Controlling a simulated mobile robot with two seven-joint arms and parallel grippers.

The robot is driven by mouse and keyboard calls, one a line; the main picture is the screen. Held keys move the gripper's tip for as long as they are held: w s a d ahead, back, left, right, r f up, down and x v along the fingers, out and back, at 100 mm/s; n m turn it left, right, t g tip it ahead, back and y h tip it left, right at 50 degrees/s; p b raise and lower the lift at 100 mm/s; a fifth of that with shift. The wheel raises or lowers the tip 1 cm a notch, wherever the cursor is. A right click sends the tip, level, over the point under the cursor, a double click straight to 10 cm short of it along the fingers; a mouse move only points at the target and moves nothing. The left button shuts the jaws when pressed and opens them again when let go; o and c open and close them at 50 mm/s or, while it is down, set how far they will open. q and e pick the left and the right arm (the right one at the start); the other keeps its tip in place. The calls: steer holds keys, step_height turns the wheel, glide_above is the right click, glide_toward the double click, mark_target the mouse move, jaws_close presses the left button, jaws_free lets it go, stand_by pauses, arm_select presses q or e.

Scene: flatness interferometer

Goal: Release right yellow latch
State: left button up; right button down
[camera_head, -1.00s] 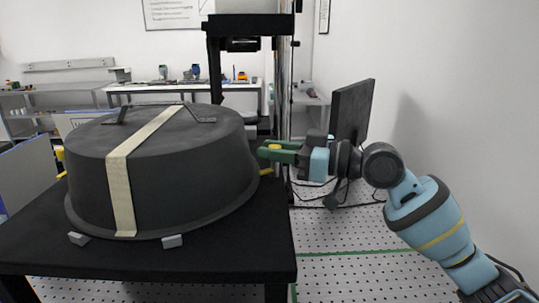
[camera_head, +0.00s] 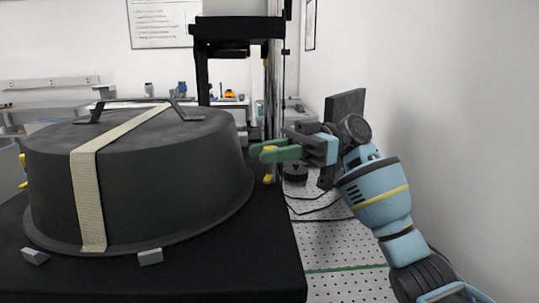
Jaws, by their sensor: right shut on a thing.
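The large dark round cover (camera_head: 150,185) with a beige strap (camera_head: 88,200) sits on the black table at the left. The right yellow latch (camera_head: 268,179) is at the cover's right side, low near the rim. My right gripper (camera_head: 262,153) has green fingers and reaches in from the right at the latch's upper part. It is shut on the yellow latch, with a bit of yellow showing between the fingers. The fingers hide part of the latch. Another yellow latch (camera_head: 22,170) shows at the cover's left edge. My left gripper is out of view.
Grey blocks (camera_head: 150,257) stand by the cover's front rim. A dark upright column (camera_head: 202,75) rises behind the cover. A dark monitor panel (camera_head: 345,105) and black cables are behind my right arm.

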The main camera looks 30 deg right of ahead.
steer(key=n+g, duration=0.2)
steer(key=g, duration=0.2)
steer(key=shift+n+h, duration=0.3)
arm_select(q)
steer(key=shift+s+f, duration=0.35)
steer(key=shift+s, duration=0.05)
arm_select(e)
steer(key=shift+n+g, duration=0.3)
steer(key=shift+g, duration=0.3)
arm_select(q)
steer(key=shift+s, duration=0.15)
arm_select(e)
steer(key=c, duration=2.2)
jaws_free()
steer(key=shift+g, duration=0.3)
steer(key=c, duration=1.5)
jaws_free()
steer(key=shift+f, duration=0.1)
steer(key=shift+c, duration=0.2)
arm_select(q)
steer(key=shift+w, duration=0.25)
arm_select(e)
steer(key=shift+d, duration=0.1)
